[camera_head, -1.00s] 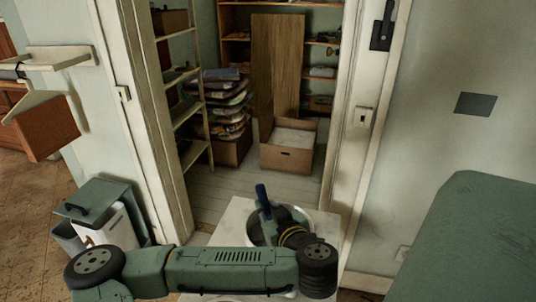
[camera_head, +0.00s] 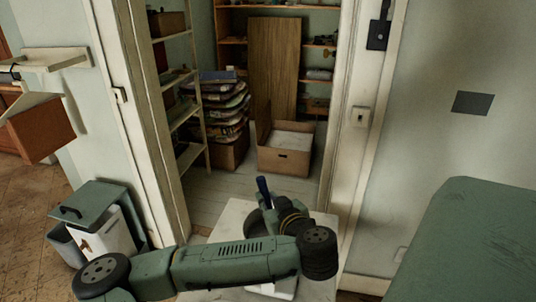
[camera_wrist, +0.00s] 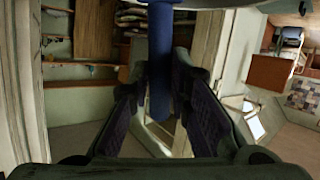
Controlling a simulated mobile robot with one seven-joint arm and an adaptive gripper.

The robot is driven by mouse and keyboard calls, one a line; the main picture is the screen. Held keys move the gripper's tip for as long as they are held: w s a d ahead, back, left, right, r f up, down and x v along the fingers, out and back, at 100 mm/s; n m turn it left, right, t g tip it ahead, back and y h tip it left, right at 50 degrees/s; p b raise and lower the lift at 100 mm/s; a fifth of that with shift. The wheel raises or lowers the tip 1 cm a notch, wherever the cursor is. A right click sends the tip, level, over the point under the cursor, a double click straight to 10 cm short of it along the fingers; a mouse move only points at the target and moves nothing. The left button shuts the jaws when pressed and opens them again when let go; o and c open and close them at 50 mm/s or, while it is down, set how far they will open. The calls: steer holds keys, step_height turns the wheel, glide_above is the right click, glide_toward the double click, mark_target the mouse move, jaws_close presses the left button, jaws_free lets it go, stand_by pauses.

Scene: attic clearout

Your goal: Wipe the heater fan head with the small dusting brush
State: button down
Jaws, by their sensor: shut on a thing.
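The small dusting brush shows as a dark blue handle (camera_head: 264,190) standing up behind my arm in the head view. In the wrist view the blue handle (camera_wrist: 160,62) runs between the two dark finger pads of my gripper (camera_wrist: 158,100), which is shut on it. The bristles cannot be made out. The heater fan head cannot be made out in either view; my arm covers much of the pale stand top. A small white part (camera_head: 275,290) shows below my arm, and I cannot tell what it belongs to.
A pale stand top (camera_head: 232,216) lies under my gripper. Beyond it is a doorway to a closet with an open cardboard box (camera_head: 284,158) and stacked fabric (camera_head: 226,105). A green-covered piece (camera_head: 470,230) stands at right, a lidded bin (camera_head: 95,215) at left.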

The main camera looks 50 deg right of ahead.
steer(key=shift+w+d, duration=0.3)
steer(key=shift+d, duration=0.2)
steer(key=shift+d, duration=0.1)
steer(key=shift+w+d+b, duration=0.5)
steer(key=shift+d+b, duration=0.05)
steer(key=shift+d, duration=0.35)
steer(key=shift+s, duration=0.1)
steer(key=shift+s+d+b, duration=0.25)
steer(key=shift+s+b, duration=0.05)
steer(key=shift+s, duration=0.15)
